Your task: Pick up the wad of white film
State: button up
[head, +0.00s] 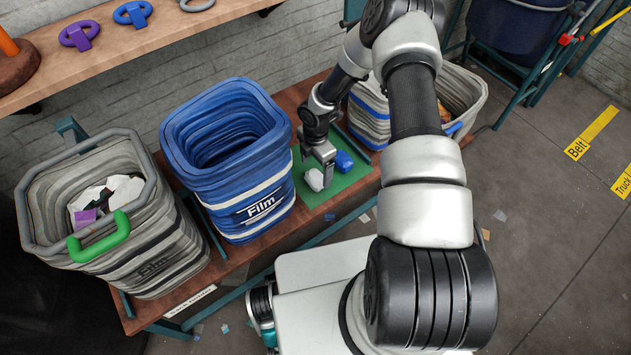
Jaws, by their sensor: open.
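A small wad of white film (314,181) lies on the green mat (352,176), near its left side. My gripper (320,168) points down right over the wad, with its fingers open. Whether the fingers are around the wad or just above it, I cannot tell. The gripper hides part of the mat behind it.
A blue wad (344,161) lies just right of my gripper. A tall blue bin (262,205) marked Film stands close on the left. A grey bin (160,245) with white and purple scraps is farther left. Another grey bin (465,95) stands behind my arm.

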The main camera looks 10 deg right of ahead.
aim_at(315, 176)
jog(key=shift+f+b, duration=0.65)
jog(key=shift+f, duration=2.1)
jog(key=c, duration=1.1)
